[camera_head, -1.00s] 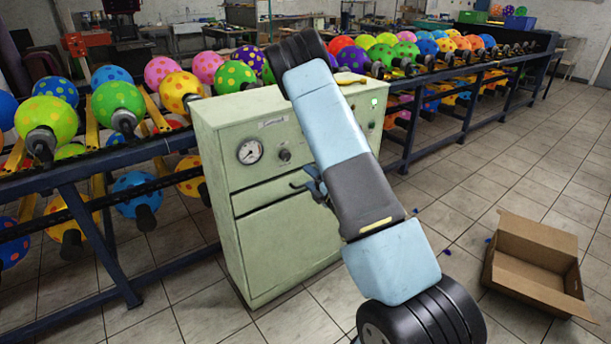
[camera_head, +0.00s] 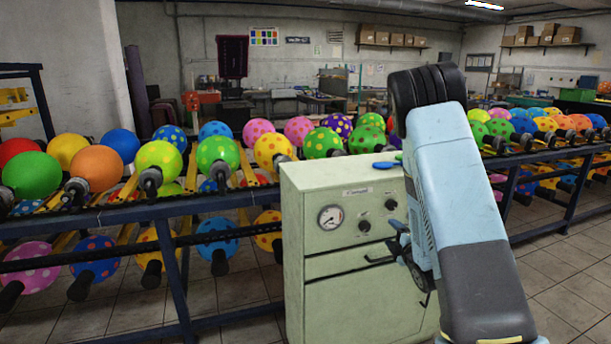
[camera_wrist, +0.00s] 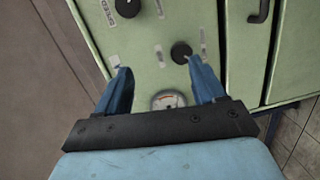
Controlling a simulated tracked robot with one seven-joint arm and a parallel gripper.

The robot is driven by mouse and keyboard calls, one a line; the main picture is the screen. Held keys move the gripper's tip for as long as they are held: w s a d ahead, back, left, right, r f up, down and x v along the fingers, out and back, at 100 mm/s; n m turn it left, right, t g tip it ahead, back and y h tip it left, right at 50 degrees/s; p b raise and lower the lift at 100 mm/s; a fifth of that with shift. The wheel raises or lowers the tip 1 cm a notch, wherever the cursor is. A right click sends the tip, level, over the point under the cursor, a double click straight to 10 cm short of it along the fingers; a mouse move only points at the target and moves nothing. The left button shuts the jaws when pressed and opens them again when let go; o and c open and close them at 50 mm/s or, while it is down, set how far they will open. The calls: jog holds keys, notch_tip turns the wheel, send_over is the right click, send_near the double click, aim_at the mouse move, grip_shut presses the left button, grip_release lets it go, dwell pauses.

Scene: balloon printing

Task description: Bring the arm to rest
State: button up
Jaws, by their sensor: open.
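My gripper (camera_wrist: 160,90) shows in the wrist view with its two blue fingers apart and nothing between them. It is in front of the pale green control cabinet (camera_wrist: 140,55), with a black knob (camera_wrist: 181,51) just past the right fingertip and the gauge (camera_wrist: 168,99) between the fingers. I cannot tell whether it touches the cabinet. In the head view my arm (camera_head: 455,170) is raised, bent, and covers the right part of the cabinet (camera_head: 345,285). The gripper (camera_head: 412,245) is mostly hidden behind the arm there.
A long dark rack (camera_head: 95,213) of dotted and plain balloons runs behind the cabinet to both sides. Blue objects (camera_head: 386,164) lie on the cabinet top. Tiled floor (camera_head: 565,265) is open at the right. Shelves with cardboard boxes (camera_head: 545,35) hang on the far wall.

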jog(key=s+r+m+g+h, duration=0.25)
jog(key=s+r+m, duration=0.35)
jog(key=r, duration=0.3)
jog(key=s+r+m+g+h, duration=0.1)
jog(key=s+r+m+g, duration=0.2)
jog(key=s+r+m, duration=0.45)
jog(key=s+a+r+m+g, duration=0.1)
jog(key=s+r+m+g, duration=0.1)
jog(key=s, duration=0.6)
jog(key=s+a+r+m+g, duration=0.1)
jog(key=s+r, duration=0.3)
jog(key=s, duration=0.4)
jog(key=s+a+r+m+g, duration=0.2)
jog(key=s+a+r, duration=0.1)
jog(key=s, duration=0.6)
jog(key=shift+m+g, duration=0.35)
jog(key=shift+y, duration=0.25)
jog(key=shift+c, duration=0.4)
